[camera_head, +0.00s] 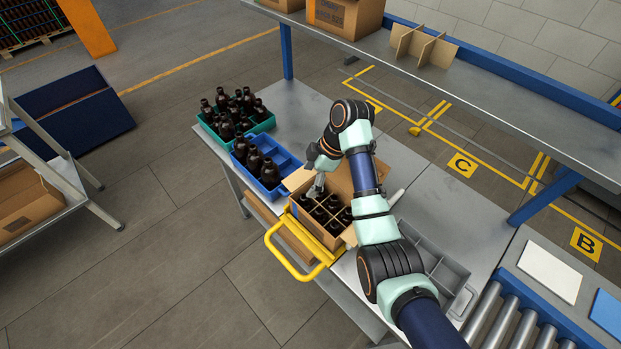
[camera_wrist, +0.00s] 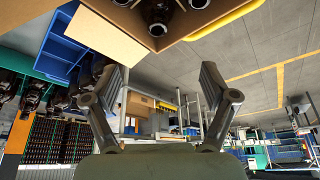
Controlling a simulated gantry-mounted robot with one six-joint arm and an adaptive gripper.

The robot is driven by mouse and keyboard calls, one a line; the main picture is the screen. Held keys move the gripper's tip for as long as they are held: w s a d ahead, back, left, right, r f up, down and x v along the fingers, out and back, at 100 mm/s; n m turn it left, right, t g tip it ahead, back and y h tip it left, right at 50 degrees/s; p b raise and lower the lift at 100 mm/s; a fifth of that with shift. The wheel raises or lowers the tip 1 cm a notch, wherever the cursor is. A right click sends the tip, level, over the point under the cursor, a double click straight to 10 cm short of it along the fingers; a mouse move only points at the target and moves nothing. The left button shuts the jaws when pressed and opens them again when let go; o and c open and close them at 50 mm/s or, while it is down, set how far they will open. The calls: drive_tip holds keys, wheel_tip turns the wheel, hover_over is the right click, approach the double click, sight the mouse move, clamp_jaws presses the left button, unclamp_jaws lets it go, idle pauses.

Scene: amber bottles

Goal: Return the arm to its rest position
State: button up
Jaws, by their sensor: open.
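My gripper (camera_head: 317,186) is at the end of my arm, over the left side of the cardboard box (camera_head: 311,230) with several dark bottles (camera_head: 322,215) in its compartments. In the wrist view my gripper (camera_wrist: 160,85) has its two fingers spread wide with nothing between them. The box (camera_wrist: 112,38) and a few bottle tops (camera_wrist: 158,28) show at the top of that view. My arm reaches from the lower right across the box and hides part of it.
A blue crate (camera_head: 288,161) with some bottles and a green crate (camera_head: 265,126) full of bottles stand left of the box. A yellow handle (camera_head: 284,262) is at the box's front. A shelf (camera_head: 480,72) runs behind, a grey divided tray (camera_head: 452,272) lies right.

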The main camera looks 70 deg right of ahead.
idle(0.6)
drive_tip(key=w+a+r+m+t+h, duration=0.1)
drive_tip(key=w+a+t+h, duration=0.1)
drive_tip(key=w+a, duration=0.8)
drive_tip(key=w+a+r+m+t+h, duration=0.1)
drive_tip(key=w+a, duration=0.2)
drive_tip(key=a, duration=1.2)
drive_tip(key=s+a+r+m+t, duration=0.1)
drive_tip(key=s+a+r+t, duration=0.15)
drive_tip(key=a, duration=0.35)
drive_tip(key=s+a+r+m+t+y, duration=0.1)
drive_tip(key=a+r, duration=0.2)
drive_tip(key=a, duration=0.4)
drive_tip(key=s+a+r+m+t, duration=0.1)
drive_tip(key=s+a+r+t, duration=0.15)
drive_tip(key=a, duration=0.35)
wheel_tip(320, 180, up, 27)
drive_tip(key=p, duration=2.5)
wheel_tip(320, 180, down, 41)
drive_tip(key=b, duration=4)
drive_tip(key=shift+a+r, duration=0.15)
drive_tip(key=shift+a, duration=0.3)
